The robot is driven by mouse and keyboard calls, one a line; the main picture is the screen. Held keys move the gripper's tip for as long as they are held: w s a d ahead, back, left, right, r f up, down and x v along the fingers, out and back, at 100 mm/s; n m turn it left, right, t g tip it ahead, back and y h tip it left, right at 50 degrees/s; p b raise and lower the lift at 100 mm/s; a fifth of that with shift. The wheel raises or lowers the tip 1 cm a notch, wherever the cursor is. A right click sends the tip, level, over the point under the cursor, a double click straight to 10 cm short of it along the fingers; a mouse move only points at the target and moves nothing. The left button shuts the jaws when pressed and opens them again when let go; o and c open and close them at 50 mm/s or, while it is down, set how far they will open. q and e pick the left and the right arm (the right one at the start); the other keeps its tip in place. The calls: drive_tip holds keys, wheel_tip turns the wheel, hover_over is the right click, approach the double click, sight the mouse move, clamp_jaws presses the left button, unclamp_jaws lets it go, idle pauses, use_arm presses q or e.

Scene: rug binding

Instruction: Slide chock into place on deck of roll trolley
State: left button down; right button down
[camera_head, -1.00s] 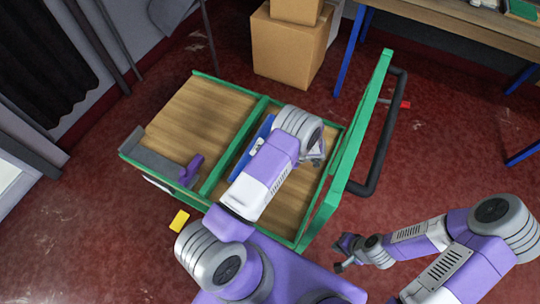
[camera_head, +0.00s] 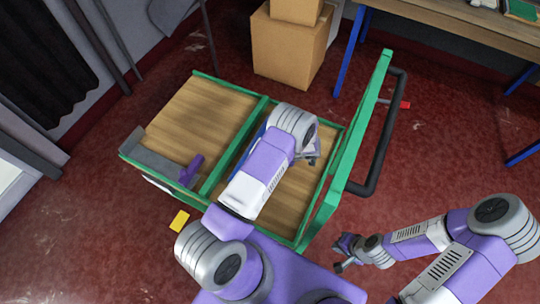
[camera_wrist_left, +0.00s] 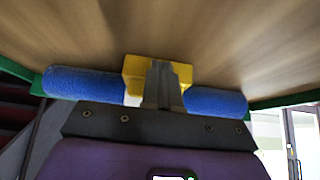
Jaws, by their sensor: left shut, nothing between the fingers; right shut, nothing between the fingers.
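The roll trolley (camera_head: 265,104) has a green frame and a wooden deck (camera_head: 195,110). My left arm reaches over its right-hand bay, and my left gripper (camera_head: 314,156) is low over the wood there. In the left wrist view my left gripper (camera_wrist_left: 164,85) is shut and empty, in front of a yellow block (camera_wrist_left: 135,75) that looks like the chock. I cannot tell whether they touch. A blue roll (camera_wrist_left: 85,83) shows on both sides of the block. In the head view the arm hides most of the blue roll. My right gripper (camera_head: 345,254) is shut and empty, right of the trolley.
A grey bracket (camera_head: 150,160) and a purple handle (camera_head: 192,168) are at the deck's left front edge. A yellow piece (camera_head: 179,221) lies on the red floor. The trolley's black push handle (camera_head: 385,140) stands on the right. Cardboard boxes (camera_head: 288,50) and a table (camera_head: 460,25) are behind.

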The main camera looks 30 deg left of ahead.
use_arm(q)
drive_tip(key=shift+s+a, duration=0.15)
drive_tip(key=shift+a, duration=1.8)
drive_tip(key=shift+d, duration=0.1)
drive_tip(key=shift+d, duration=1.45)
wheel_tip(320, 180, up, 8)
drive_tip(key=p, duration=0.6)
drive_tip(key=shift+p, duration=0.3)
